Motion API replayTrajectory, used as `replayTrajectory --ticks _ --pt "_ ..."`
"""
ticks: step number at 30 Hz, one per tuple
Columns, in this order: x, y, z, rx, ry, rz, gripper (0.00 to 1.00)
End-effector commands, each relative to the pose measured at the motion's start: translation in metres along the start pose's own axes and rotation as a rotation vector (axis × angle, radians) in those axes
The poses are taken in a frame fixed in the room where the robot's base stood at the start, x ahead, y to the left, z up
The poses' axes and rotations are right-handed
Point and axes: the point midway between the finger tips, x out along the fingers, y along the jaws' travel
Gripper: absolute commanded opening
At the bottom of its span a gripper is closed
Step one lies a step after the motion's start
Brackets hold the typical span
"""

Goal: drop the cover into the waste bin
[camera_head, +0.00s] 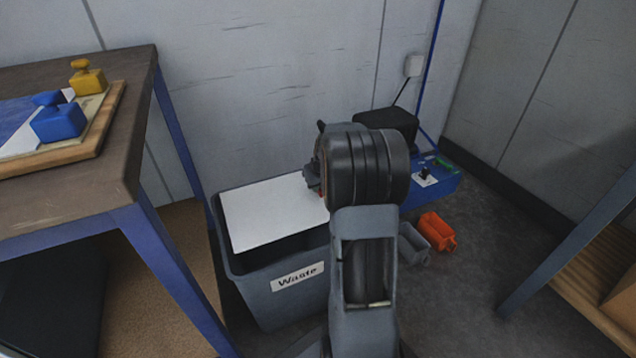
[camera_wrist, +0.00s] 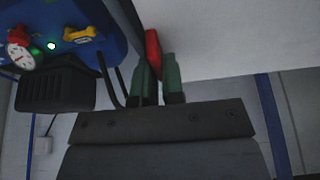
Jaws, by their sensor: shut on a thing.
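The cover (camera_head: 272,212) is a flat white sheet, held level over the mouth of the waste bin (camera_head: 258,298). The bin is dark grey with a "Waste" label on its front, and the sheet hides most of its inside. In the wrist view the cover (camera_wrist: 235,38) fills the upper right, with a red tab (camera_wrist: 153,50) at its edge. My gripper (camera_wrist: 160,75) has green fingertips shut on this red tab. In the head view my gripper is mostly hidden behind my dark arm, at the right edge of the cover.
A table (camera_head: 100,190) with blue legs stands left, bearing a wooden-edged board with a blue block (camera_head: 57,122) and a yellow block (camera_head: 88,79). Wall behind.

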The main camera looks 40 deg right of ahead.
Motion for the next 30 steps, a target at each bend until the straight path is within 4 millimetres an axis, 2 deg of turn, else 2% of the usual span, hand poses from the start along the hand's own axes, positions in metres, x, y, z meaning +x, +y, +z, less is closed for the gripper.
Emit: replayTrajectory --ticks 5,6,12,15,19,30 --pt "0.0000 0.0000 -0.0001 0.000 0.000 0.000 0.00" --pt "0.0000 0.0000 -0.0001 0.000 0.000 0.000 0.13" --pt "-0.0001 0.0000 -0.0001 0.000 0.000 0.000 0.32" --pt "-0.0001 0.0000 -0.0001 0.000 0.000 0.000 0.39" --pt "-0.0001 -0.0001 -0.0001 0.000 0.000 0.000 0.39" --pt "0.0000 -0.0001 -0.0001 0.000 0.000 0.000 0.74"
